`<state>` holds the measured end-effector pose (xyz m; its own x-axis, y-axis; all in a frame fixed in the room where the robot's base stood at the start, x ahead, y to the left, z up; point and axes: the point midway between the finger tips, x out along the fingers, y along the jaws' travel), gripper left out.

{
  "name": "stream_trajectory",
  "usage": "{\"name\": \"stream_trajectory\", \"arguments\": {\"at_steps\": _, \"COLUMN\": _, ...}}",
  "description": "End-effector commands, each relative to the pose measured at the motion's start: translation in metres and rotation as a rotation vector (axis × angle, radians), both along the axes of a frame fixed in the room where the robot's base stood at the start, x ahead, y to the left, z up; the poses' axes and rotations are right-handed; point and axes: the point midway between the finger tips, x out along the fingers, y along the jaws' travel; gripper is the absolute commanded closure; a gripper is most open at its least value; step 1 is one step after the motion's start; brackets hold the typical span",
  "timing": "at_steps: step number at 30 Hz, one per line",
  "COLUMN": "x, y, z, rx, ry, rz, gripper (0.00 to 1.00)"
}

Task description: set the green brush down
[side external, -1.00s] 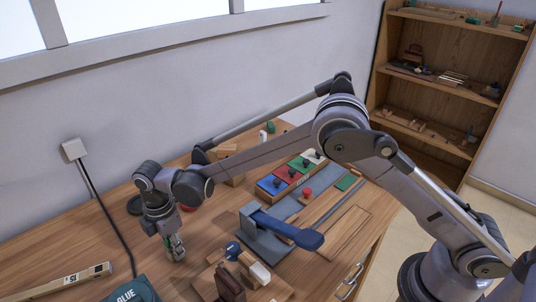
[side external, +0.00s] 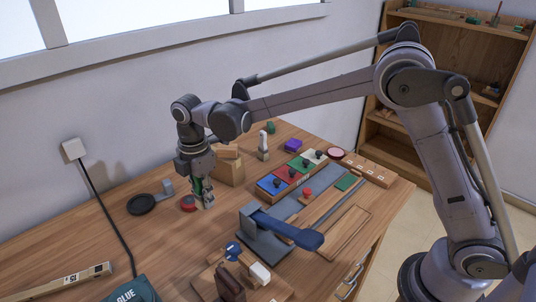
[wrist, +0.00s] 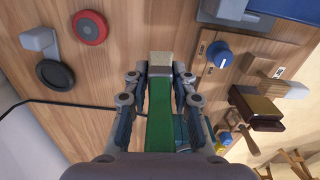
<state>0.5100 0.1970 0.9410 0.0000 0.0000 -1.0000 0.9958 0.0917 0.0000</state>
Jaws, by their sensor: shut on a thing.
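My gripper (side external: 208,202) points down over the left part of the bench, just right of a red round piece. It is shut on the green brush (wrist: 159,118), whose green body lies between the two fingers in the wrist view. The brush's pale tan end (wrist: 160,66) extends past the fingertips (wrist: 160,76). In the side view only a sliver of green (side external: 197,186) shows, as the fingers hide the rest. I cannot tell whether the brush touches the bench.
The red round piece (side external: 188,203) and a black disc on a stand (side external: 141,204) are close on the left. Wooden blocks (side external: 229,170) stand behind. A blue-handled tool (side external: 290,231) and a coloured-panel box (side external: 284,181) are to the right. Bare wood (side external: 150,240) lies in front-left.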

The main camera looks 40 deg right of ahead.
Motion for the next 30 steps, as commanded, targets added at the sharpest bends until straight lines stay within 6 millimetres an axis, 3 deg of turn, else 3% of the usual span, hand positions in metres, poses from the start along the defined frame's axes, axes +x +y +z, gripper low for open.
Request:
{"name": "stream_trajectory", "arguments": {"at_steps": 5, "x": 0.001, "y": -0.025, "z": 0.007, "rx": 0.000, "ry": 0.000, "rz": -0.034, "gripper": 1.00}}
{"name": "stream_trajectory", "arguments": {"at_steps": 8, "x": 0.002, "y": -0.055, "z": 0.010, "rx": 0.000, "ry": 0.000, "rz": -0.094, "gripper": 1.00}}
{"name": "stream_trajectory", "arguments": {"at_steps": 17, "x": -0.017, "y": -0.189, "z": 0.018, "rx": 0.000, "ry": 0.000, "rz": -0.391, "gripper": 1.00}}
{"name": "stream_trajectory", "arguments": {"at_steps": 23, "x": -0.054, "y": -0.275, "z": 0.022, "rx": 0.000, "ry": 0.000, "rz": -0.607, "gripper": 1.00}}
{"name": "stream_trajectory", "arguments": {"at_steps": 30, "x": -0.119, "y": -0.362, "z": 0.024, "rx": 0.000, "ry": 0.000, "rz": -0.875, "gripper": 1.00}}
